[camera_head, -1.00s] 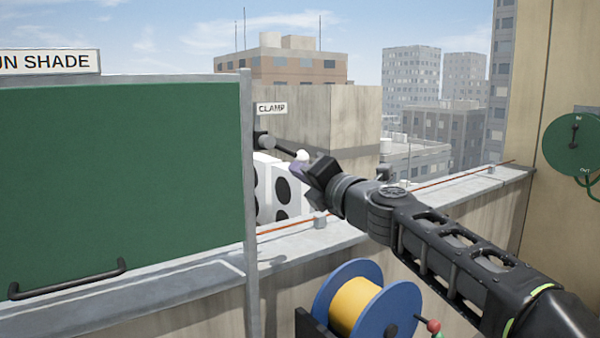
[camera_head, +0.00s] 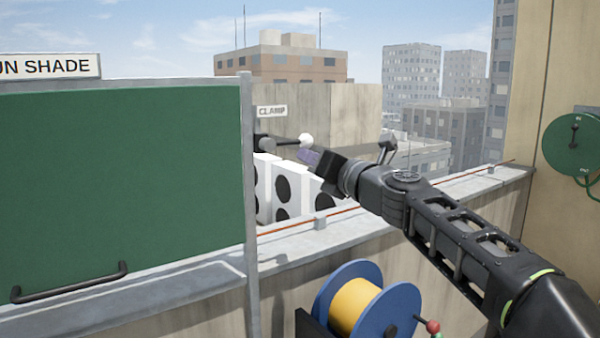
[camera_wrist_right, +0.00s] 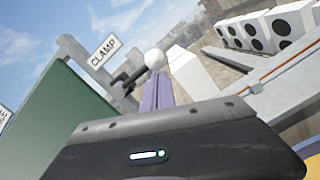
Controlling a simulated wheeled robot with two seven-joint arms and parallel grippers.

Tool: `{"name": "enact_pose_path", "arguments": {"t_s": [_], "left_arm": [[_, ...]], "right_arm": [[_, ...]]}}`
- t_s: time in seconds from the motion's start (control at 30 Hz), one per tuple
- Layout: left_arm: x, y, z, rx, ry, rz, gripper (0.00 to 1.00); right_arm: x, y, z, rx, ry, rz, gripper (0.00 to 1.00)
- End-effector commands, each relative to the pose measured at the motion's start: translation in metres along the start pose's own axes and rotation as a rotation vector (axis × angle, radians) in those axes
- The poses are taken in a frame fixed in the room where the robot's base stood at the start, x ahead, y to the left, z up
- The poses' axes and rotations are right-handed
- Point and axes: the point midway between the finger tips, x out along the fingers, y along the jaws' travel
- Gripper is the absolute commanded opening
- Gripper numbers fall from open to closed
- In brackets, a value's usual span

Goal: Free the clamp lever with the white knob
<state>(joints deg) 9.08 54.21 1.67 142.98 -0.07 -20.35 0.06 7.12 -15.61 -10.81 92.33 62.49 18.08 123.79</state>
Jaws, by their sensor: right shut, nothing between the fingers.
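The clamp lever (camera_head: 283,143) is a short dark bar on the edge of the green panel's post, just below the CLAMP sign (camera_head: 272,111). It points right, nearly level, with the white knob (camera_head: 305,140) at its free end. The knob also shows in the right wrist view (camera_wrist_right: 155,59), just beyond the fingertips. My right gripper (camera_head: 308,157) is shut and empty, its purple fingers just under the knob. I cannot tell whether they touch it. My left gripper is not in view.
The green sun shade panel (camera_head: 120,190) with a black handle (camera_head: 70,283) fills the left. White condensers (camera_head: 292,190) stand behind the parapet ledge (camera_head: 320,237). A blue and yellow cable reel (camera_head: 357,302) sits below my right arm. A green disc (camera_head: 574,142) is on the right wall.

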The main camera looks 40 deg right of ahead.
Motion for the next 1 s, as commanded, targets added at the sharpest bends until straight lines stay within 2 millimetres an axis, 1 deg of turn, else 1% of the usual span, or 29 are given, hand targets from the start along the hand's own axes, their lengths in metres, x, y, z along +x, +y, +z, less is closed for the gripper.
{"name": "enact_pose_path", "arguments": {"t_s": [0.03,0.2,0.5,0.7,1.0], "left_arm": [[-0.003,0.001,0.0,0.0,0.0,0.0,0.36],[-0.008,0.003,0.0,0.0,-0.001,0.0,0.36],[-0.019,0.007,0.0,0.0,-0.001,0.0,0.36],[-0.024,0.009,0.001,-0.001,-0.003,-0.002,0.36],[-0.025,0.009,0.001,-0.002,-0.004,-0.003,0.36]], "right_arm": [[0.0,0.001,0.006,-0.042,-0.002,0.004,0.0],[0.001,0.004,0.018,-0.204,-0.001,0.017,0.0],[0.003,0.013,0.034,-0.443,0.0,0.037,0.0],[0.003,0.016,0.039,-0.446,0.0,0.037,0.0],[0.003,0.018,0.041,-0.444,-0.002,0.037,0.0]]}}
